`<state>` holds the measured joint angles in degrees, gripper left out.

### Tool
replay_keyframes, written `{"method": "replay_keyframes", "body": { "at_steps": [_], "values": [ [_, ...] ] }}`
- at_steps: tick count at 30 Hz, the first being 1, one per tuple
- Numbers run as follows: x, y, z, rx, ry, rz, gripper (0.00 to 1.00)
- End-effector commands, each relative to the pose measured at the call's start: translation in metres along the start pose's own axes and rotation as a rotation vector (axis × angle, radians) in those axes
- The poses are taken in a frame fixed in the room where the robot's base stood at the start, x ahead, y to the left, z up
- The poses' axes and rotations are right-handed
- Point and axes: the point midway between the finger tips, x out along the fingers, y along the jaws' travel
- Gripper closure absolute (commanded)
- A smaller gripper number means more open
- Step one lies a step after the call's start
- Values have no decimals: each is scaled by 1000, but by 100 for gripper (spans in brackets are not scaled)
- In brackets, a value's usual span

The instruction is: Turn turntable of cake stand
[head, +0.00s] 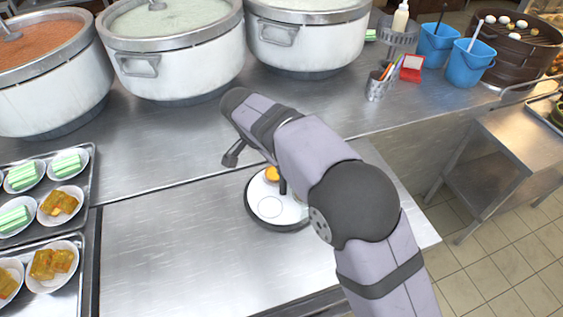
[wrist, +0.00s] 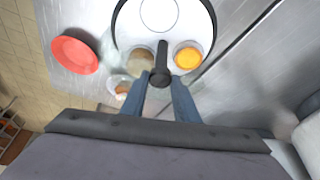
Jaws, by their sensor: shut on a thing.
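The turntable of the cake stand is a round white disc with a black rim (head: 250,206) on the steel counter, partly hidden by my arm in the head view. It also shows at the top of the wrist view (wrist: 160,32). A dark upright handle (wrist: 160,76) stands at its edge. My gripper (wrist: 163,84) is shut on this handle, its two blue-grey fingers on either side. An orange-yellow item (head: 272,174) sits on the disc, and it shows right of the handle in the wrist view (wrist: 187,58). A tan round item (wrist: 140,60) is left of the handle.
A red plate (wrist: 75,55) and a small dish (wrist: 120,88) lie beside the turntable. Large stockpots (head: 175,45) stand behind. Trays of plated cakes (head: 92,180) are at the left. Blue buckets (head: 467,65) stand at the back right. The counter left of the turntable is clear.

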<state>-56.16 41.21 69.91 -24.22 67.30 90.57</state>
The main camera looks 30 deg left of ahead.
Motion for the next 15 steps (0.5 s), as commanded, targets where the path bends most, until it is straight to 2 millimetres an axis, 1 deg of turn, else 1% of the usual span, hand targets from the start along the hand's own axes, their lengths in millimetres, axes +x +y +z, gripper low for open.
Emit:
{"method": "replay_keyframes", "body": {
  "at_steps": [15],
  "values": [
    [-2,-2,-1,238,1,99,100]
  ]
}}
